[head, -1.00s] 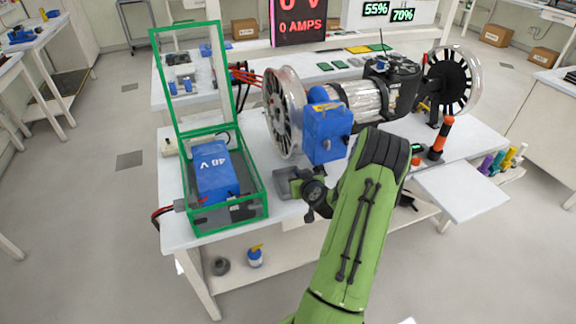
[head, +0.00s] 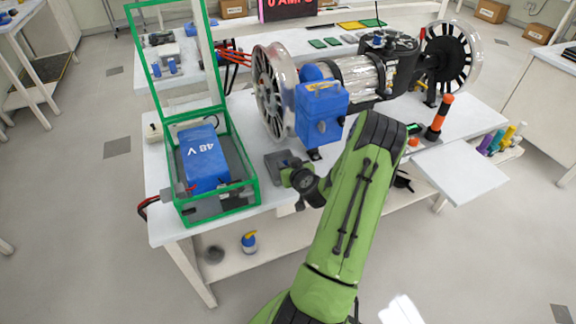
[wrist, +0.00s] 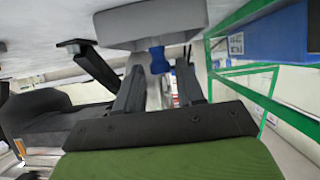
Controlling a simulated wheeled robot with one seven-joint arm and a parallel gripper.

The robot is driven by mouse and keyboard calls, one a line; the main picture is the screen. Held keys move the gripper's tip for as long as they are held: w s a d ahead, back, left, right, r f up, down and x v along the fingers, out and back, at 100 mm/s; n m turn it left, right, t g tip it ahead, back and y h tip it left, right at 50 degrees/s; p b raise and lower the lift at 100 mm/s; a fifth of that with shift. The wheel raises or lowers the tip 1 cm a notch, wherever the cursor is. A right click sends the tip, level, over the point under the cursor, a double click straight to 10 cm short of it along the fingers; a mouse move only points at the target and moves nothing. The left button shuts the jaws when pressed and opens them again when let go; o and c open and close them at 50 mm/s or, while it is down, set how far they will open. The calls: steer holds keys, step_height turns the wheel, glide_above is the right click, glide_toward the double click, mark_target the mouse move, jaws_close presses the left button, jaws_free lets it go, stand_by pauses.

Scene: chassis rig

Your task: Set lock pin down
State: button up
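My gripper (wrist: 160,82) shows large in the wrist view, its two dark fingers apart with a gap between them. A small blue piece (wrist: 158,60), possibly the lock pin, shows between the fingertips just below the grey tray; I see no clear contact with the fingers. My wrist hides the fingertips there.
The green-framed case (head: 255,187) stands open with a blue 48 V battery (head: 205,160) in it. A blue box (head: 321,112) and a spoked wheel (head: 272,92) stand behind the tray. An orange-and-black post (head: 440,117) is at right. The white side shelf (head: 460,175) is clear.

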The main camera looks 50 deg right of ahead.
steer(key=shift+o, duration=0.7)
steer(key=shift+r, duration=0.1)
steer(key=shift+s+r, duration=0.1)
steer(key=shift+r, duration=0.1)
steer(key=b+v, duration=1.1)
steer(key=v, duration=0.1)
steer(key=w+a+r+n+g+y, duration=0.1)
steer(key=w+a+n+y, duration=0.2)
steer(key=a, duration=0.7)
steer(key=w+a+n+g+y, duration=0.2)
steer(key=w+a+n+y, duration=0.15)
steer(key=a, duration=0.55)
steer(key=s+a+r+g, duration=0.1)
steer(key=s+a+r, duration=0.2)
steer(key=s+a, duration=0.3)
steer(key=s+a+r+g, duration=0.1)
steer(key=s+a+r, duration=0.1)
steer(key=s+a, duration=0.5)
steer(key=shift+a+r, duration=0.35)
steer(key=shift+a, duration=0.05)
